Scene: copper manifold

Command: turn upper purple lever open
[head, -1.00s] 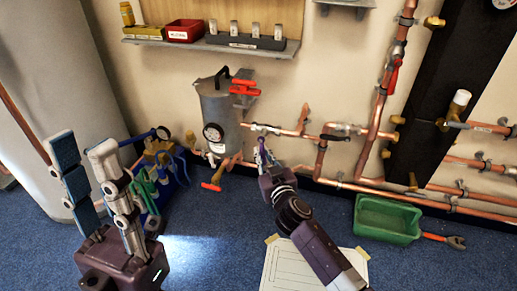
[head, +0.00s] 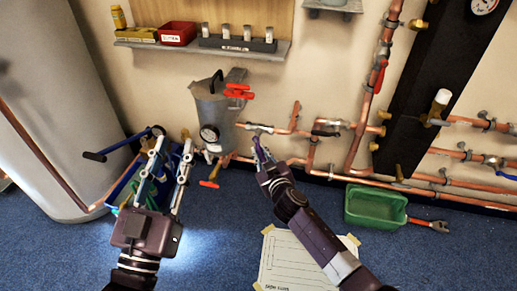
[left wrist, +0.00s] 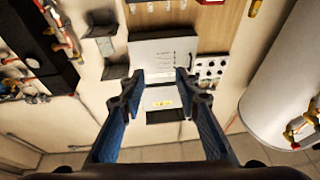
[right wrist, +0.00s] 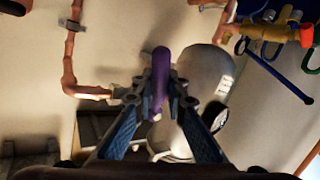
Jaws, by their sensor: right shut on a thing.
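The purple lever (head: 257,144) is on the copper pipework right of the grey tank, small and partly hidden by my right gripper in the head view. In the right wrist view the purple lever (right wrist: 160,78) stands between the fingers. My right gripper (head: 263,157) is shut on it; its fingertips (right wrist: 160,92) lie on both sides of the lever. My left gripper (head: 172,150) is open and empty, above the blue crate at the left. In the left wrist view its fingers (left wrist: 160,82) are wide apart with nothing between them.
The grey tank (head: 213,105) with a gauge and red handles is left of the lever. A blue crate (head: 122,183) is behind my left gripper. A green tray (head: 375,207) and a paper sheet (head: 285,262) lie on the blue floor. A shelf (head: 200,45) is above.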

